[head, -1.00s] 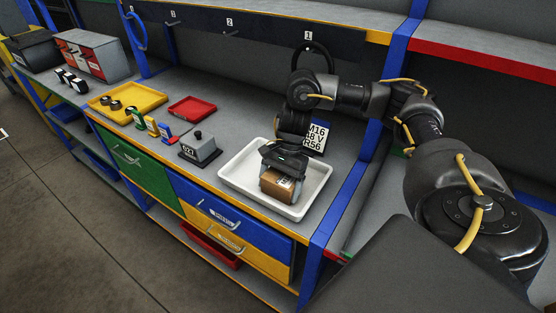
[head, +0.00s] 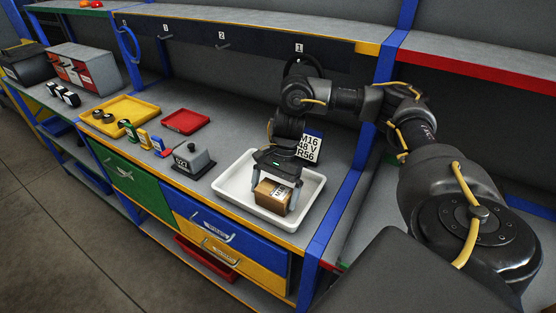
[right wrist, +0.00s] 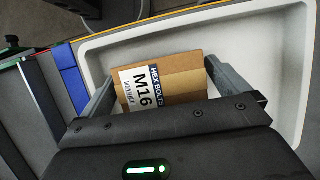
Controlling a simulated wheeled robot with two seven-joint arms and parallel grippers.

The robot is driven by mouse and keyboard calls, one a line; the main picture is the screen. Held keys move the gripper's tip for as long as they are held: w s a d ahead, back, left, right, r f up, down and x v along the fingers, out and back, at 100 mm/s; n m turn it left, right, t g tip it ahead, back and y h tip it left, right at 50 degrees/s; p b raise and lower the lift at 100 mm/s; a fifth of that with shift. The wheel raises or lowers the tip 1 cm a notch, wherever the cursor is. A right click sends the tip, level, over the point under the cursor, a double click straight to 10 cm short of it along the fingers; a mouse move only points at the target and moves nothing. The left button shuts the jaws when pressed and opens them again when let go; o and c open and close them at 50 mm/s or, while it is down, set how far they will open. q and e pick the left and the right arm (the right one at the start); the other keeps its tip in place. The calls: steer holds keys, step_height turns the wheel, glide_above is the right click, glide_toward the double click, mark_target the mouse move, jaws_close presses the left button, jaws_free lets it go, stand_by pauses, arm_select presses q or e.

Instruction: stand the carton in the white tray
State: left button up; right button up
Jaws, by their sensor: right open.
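The brown carton (head: 271,196) rests inside the white tray (head: 232,184), near its front middle. In the right wrist view the carton (right wrist: 180,84) shows a white label reading M16 and HEX BOLTS. My right gripper (head: 278,187) is just above the carton. Its fingers are spread, one on either side of the carton; in the right wrist view the jaws (right wrist: 160,72) show slim gaps or light contact, I cannot tell which. The carton's far lower side is hidden. My left gripper is not in view.
A red tray (head: 185,122) and a yellow tray (head: 140,108) lie further left. A blue post (head: 352,190) rises on the right.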

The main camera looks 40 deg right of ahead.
steer(key=p+v, duration=0.1)
steer(key=v, duration=0.9)
steer(key=shift+r, duration=0.15)
steer(key=shift+d, duration=0.1)
